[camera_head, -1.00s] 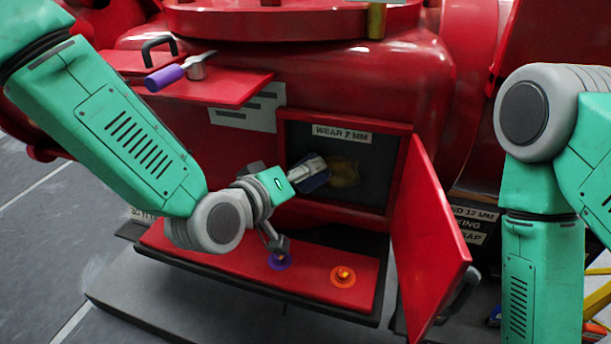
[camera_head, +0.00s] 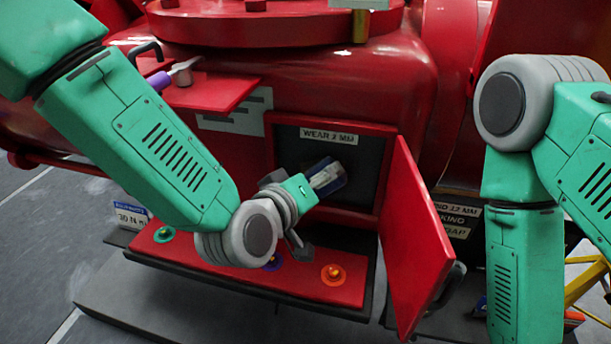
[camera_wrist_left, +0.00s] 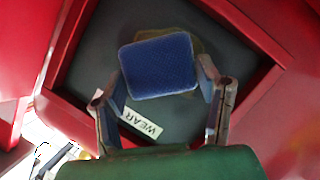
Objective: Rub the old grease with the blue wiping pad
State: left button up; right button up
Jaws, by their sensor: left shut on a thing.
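My left gripper (camera_head: 326,178) reaches into the open recess (camera_head: 365,165) in the red housing. It is shut on the blue wiping pad (camera_wrist_left: 158,66), which sits between its two fingers in the left wrist view. The pad's edge (camera_head: 340,186) shows beside the fingers in the head view. I cannot tell whether the pad touches the wall. My right gripper is out of view.
The red door (camera_head: 420,240) stands open right of the recess. A purple-handled tool (camera_head: 165,78) lies on the upper red shelf (camera_head: 215,95).

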aim_at(298, 168)
pick_arm(q)
jog(key=shift+s+d+p, duration=0.2)
jog(key=shift+s+d, duration=0.1)
jog(key=shift+d, duration=0.55)
jog(key=shift+s+d+p, duration=0.15)
jog(key=shift+s+d, duration=0.2)
jog(key=shift+d, duration=0.5)
jog(key=shift+s+d+p, duration=0.2)
jog(key=shift+s+d, duration=0.1)
jog(key=shift+d, duration=0.55)
jog(key=shift+w+a, duration=0.25)
jog(key=shift+a, duration=0.55)
jog(key=shift+w+a, duration=0.2)
jog(key=shift+a, duration=0.55)
jog(key=shift+w+a+p, duration=0.1)
jog(key=shift+w+a, duration=0.4)
jog(key=shift+a, duration=0.7)
jog(key=shift+w+a+p, duration=0.15)
jog(key=shift+w+a, duration=0.3)
jog(key=shift+a, duration=0.8)
jog(key=shift+w+a+p, duration=0.1)
jog(key=shift+w+a, duration=0.4)
jog(key=shift+a, duration=0.7)
jog(key=shift+r, duration=0.1)
